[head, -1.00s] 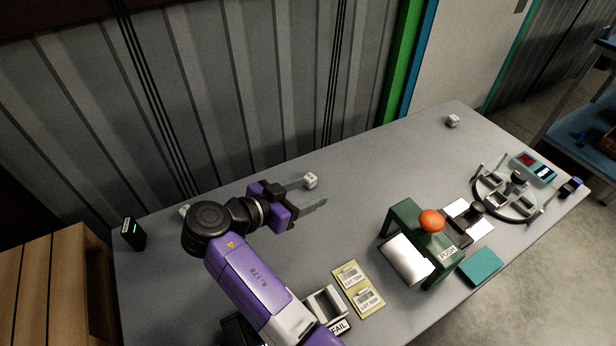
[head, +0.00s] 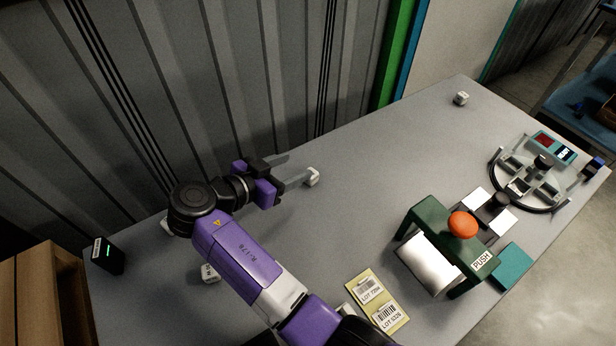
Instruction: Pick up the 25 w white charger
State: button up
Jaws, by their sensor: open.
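Several small white blocks that look like chargers are on the grey table. One white block (head: 312,177) is at the tip of my gripper's nearer finger; I cannot tell if they touch. Another white block (head: 461,98) stands alone near the far back edge. A third, with dark print (head: 209,272), is beside my forearm and partly hidden by it. A fourth (head: 167,226) barely shows behind my arm's joint. The print is too small to tell which is 25 W. My gripper (head: 298,166) is open and empty, its fingers pointing right, low over the table near the wall.
A green press with an orange button (head: 463,225) stands at the right front, near yellow lot cards (head: 378,300). A round fixture (head: 527,180) and a teal meter (head: 552,147) are farther right. A black device (head: 107,254) is at the left edge. The table's middle is clear.

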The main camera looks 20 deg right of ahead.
jog(key=f+b, duration=0.4)
jog(key=shift+w+f, duration=0.2)
jog(key=shift+f, duration=0.2)
jog(key=shift+d+f, duration=0.1)
jog(key=shift+f, duration=0.05)
jog(key=shift+x, duration=1.25)
jog(key=shift+f+p+x, duration=0.2)
jog(key=shift+p+x, duration=0.25)
jog(key=shift+x, duration=2.1)
grip_shut()
